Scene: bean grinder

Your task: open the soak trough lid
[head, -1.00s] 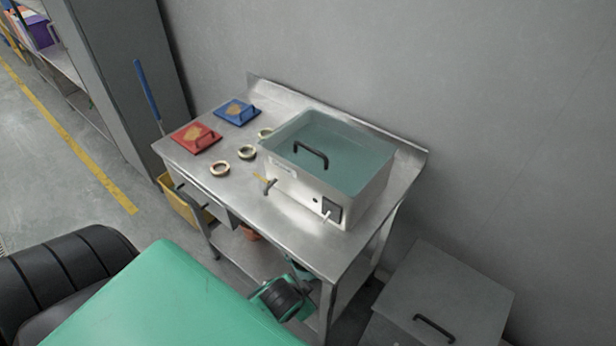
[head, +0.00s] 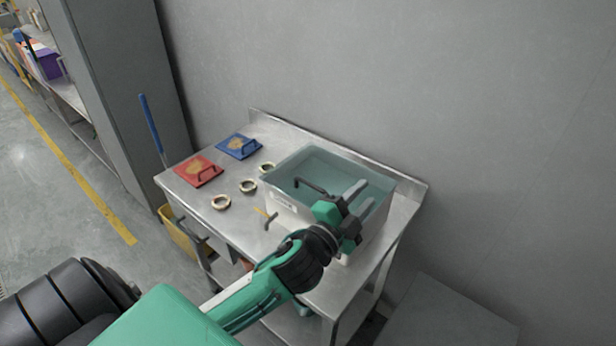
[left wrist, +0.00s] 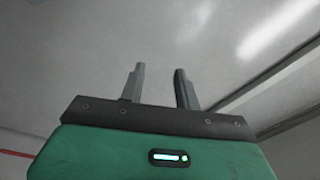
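The soak trough (head: 284,208) is a steel box on a steel bench, topped by a translucent blue-green lid (head: 338,167). A black bar handle (head: 311,185) stands near the lid's front edge. The lid looks closed. My left gripper (head: 366,191) is in front of and over the trough's right front part, to the right of the handle. Whether it touches the lid cannot be told. In the left wrist view its two grey fingers (left wrist: 160,78) are apart with nothing between them. The gripper hides the trough's front right corner. My right gripper is not in view.
On the bench's left lie a red plate (head: 199,171) and a blue plate (head: 239,146), both with handles, and several rings (head: 221,202). A small tap (head: 270,220) juts from the trough's front. A grey wall (head: 420,90) stands behind. A grey box (head: 450,318) stands at lower right.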

